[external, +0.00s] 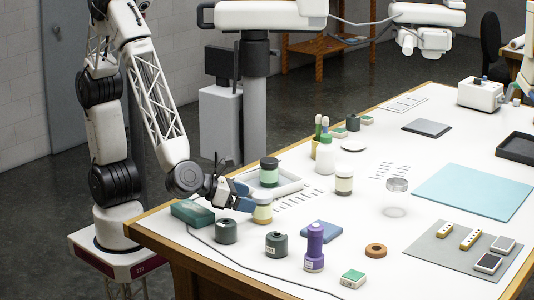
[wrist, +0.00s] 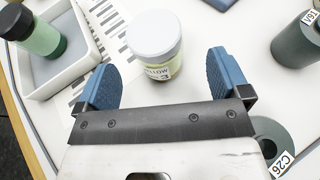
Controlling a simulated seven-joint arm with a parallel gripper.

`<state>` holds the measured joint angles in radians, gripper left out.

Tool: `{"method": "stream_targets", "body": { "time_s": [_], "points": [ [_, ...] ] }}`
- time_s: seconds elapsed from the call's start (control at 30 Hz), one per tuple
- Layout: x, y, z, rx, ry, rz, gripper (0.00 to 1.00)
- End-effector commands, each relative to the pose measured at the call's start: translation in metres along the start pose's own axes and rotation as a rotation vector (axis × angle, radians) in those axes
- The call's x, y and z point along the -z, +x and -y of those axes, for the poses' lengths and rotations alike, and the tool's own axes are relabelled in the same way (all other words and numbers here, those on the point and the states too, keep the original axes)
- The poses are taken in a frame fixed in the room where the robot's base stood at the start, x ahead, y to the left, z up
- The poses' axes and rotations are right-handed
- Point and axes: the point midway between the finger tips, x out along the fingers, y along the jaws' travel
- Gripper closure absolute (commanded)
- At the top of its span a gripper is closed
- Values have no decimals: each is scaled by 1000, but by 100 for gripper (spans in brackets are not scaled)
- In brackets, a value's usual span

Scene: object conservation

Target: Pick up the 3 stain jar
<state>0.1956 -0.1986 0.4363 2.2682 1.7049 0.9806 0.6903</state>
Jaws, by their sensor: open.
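The 3 stain jar (wrist: 158,60) has a pale grey lid, a yellowish body and a label reading "YELLOW" and "3". It stands upright on the white table, ahead of and roughly between my fingertips in the wrist view. In the external view the jar (external: 262,214) is partly hidden by my gripper (external: 246,198), which is low over the table beside it. In the wrist view my gripper (wrist: 162,78) has its blue fingers spread apart with nothing held.
A white tray (external: 286,187) with a green jar (external: 269,171) stands just behind. Dark green canisters (external: 225,232) (external: 276,245) and a purple bottle (external: 315,247) stand toward the front. A green box (external: 192,213) lies at the table's left edge.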

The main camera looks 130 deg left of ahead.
Motion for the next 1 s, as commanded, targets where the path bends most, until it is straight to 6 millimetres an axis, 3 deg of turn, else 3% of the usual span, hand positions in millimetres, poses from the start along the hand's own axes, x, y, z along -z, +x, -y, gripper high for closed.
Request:
{"method": "stream_targets", "body": {
  "time_s": [0.57,1.0],
  "points": [
    [0,8,-1,-1,0,-1,6],
    [1,45,-4,-2,0,-2,6]
  ]
}}
